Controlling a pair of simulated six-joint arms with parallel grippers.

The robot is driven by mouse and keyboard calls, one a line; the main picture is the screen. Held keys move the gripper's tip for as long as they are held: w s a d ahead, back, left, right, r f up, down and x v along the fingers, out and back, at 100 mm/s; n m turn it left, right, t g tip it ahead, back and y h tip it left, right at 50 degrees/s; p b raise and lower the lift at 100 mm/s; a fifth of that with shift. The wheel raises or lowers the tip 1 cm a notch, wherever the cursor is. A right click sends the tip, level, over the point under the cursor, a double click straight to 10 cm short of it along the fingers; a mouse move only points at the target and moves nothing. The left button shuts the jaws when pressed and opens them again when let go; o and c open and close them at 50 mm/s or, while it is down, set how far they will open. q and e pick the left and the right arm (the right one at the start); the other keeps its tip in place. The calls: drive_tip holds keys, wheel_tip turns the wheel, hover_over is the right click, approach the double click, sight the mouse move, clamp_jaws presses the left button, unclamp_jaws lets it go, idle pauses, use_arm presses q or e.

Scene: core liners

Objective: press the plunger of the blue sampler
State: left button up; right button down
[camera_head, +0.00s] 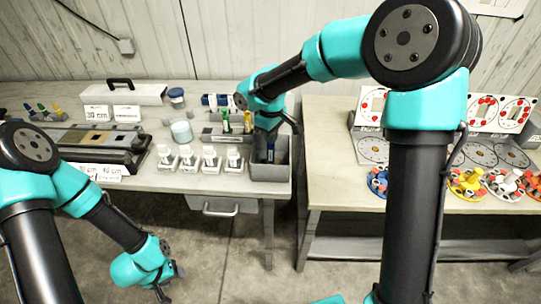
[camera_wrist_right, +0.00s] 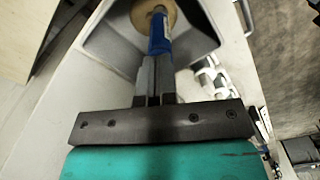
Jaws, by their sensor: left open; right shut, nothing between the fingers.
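The blue sampler (camera_head: 271,154) is at the grey bin (camera_head: 270,172) on the front right of the left table. In the right wrist view the blue sampler (camera_wrist_right: 158,34) shows just beyond my fingertips, with a tan round piece at its far end, inside the grey bin (camera_wrist_right: 198,30). My right gripper (camera_head: 269,138) is above the bin. In its wrist view the right gripper (camera_wrist_right: 155,68) is shut and empty, its tips at the sampler's near end. I cannot tell whether they touch; the plunger is hidden. My left gripper (camera_head: 168,285) is open, low in front of the table.
Several white stands with small bottles (camera_head: 209,158) are left of the bin. Green and yellow samplers (camera_head: 226,122) stand behind. A long dark tray (camera_head: 95,142) lies further left. The right table (camera_head: 335,165) holds dial cards and coloured reels, with a gap between tables.

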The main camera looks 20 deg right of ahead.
drive_tip(key=shift+r, duration=3.5)
